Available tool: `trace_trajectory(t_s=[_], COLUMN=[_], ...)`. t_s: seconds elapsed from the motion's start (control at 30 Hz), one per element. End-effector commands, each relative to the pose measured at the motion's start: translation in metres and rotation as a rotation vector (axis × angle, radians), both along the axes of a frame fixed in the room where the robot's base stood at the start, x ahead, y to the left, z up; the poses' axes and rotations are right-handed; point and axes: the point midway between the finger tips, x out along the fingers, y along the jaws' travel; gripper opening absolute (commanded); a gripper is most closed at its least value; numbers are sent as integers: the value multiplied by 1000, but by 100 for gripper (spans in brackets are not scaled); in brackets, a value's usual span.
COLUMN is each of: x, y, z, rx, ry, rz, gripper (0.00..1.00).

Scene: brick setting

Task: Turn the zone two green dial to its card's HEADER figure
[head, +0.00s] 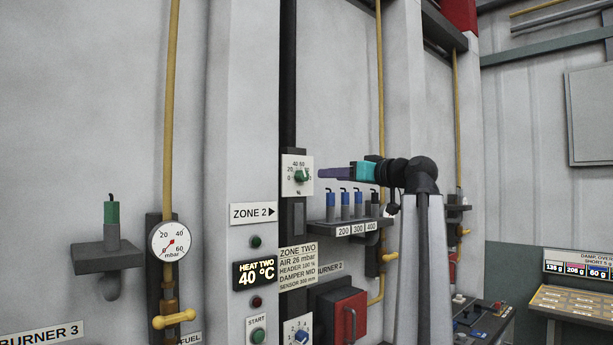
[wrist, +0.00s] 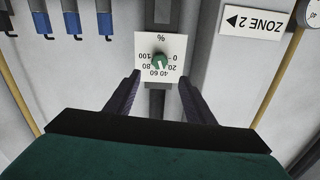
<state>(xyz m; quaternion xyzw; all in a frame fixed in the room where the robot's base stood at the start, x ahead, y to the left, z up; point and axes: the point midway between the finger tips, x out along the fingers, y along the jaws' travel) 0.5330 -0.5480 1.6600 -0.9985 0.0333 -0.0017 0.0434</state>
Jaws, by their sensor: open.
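The green dial (head: 301,176) sits on a white percent plate on the dark post, with marks from 0 to 100. It also shows upside down in the wrist view (wrist: 159,60); its pale pointer seems near 40, but is too small to read surely. The zone two card (head: 297,267) reads AIR 26 mbar, HEADER 100 %, DAMPER MID, SENSOR 300 mm. My gripper (head: 322,173) is right of the dial in the head view. In the wrist view my gripper (wrist: 159,76) is open and empty, its fingers either side of the plate's lower part, apparently short of the dial.
A shelf (head: 343,229) with several blue-bodied sensors stands below my gripper. A ZONE 2 sign (head: 254,213), a display (head: 255,273) showing 40 °C, a blue dial (head: 301,335) and a red box (head: 347,318) are lower down. A yellow pipe (head: 380,90) runs behind my arm.

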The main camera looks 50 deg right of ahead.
Motion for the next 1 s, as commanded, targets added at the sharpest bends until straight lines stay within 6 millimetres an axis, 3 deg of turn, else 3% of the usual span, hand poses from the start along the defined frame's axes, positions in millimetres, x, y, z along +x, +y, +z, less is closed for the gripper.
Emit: trace_trajectory(t_s=[0.7,1.0], x=[98,119], y=[-8,-10], z=[3,1], rx=[1,0], ry=[0,0], rz=[-1,-3], gripper=[49,49])
